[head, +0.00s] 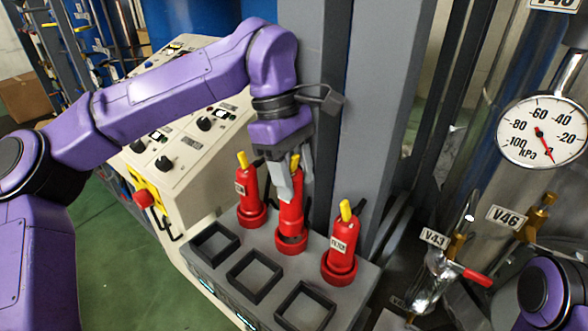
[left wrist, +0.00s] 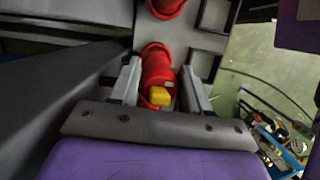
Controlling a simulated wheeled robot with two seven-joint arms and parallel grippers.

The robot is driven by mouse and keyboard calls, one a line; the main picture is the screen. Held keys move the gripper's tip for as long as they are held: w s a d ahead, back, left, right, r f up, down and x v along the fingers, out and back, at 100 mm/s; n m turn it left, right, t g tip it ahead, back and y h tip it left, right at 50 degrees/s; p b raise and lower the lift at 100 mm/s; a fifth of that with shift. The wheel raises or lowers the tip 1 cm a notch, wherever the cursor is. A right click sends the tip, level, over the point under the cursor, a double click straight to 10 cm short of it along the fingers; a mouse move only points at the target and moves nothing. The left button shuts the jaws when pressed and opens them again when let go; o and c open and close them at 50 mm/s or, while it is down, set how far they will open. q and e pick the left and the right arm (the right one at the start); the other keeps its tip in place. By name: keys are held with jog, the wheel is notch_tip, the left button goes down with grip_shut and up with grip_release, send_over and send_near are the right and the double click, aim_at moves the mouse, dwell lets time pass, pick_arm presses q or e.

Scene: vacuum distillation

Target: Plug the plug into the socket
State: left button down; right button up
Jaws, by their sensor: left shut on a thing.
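My left gripper (head: 292,188) is shut on the middle red plug (head: 290,212), which has a yellow tip, and holds it roughly upright. A red ring-shaped socket (head: 291,247) on the grey box lies directly below this plug. A dark opening shows at the ring, and I cannot tell how far the plug sits in it. In the left wrist view the red plug (left wrist: 157,72) with its yellow part (left wrist: 160,97) is between the two fingers (left wrist: 160,88). My right gripper is out of view.
Other red plugs stand in red rings on the left (head: 247,188) and right (head: 342,238). The grey box (head: 325,273) has square black-framed recesses in front. A control console (head: 190,150), a grey column (head: 375,110), a pressure gauge (head: 545,131) and valves (head: 435,275) surround it.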

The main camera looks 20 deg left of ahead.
aim_at(299, 215)
pick_arm(q)
jog(key=shift+s, duration=0.2)
jog(key=shift+w, duration=0.1)
jog(key=shift+r+p, duration=0.1)
jog(key=shift+p, duration=0.2)
jog(key=shift+p, duration=0.35)
dwell(1.0)
jog(key=shift+f+b, duration=0.95)
jog(key=shift+f, duration=1.2)
jog(key=shift+c, duration=2.3)
grip_release()
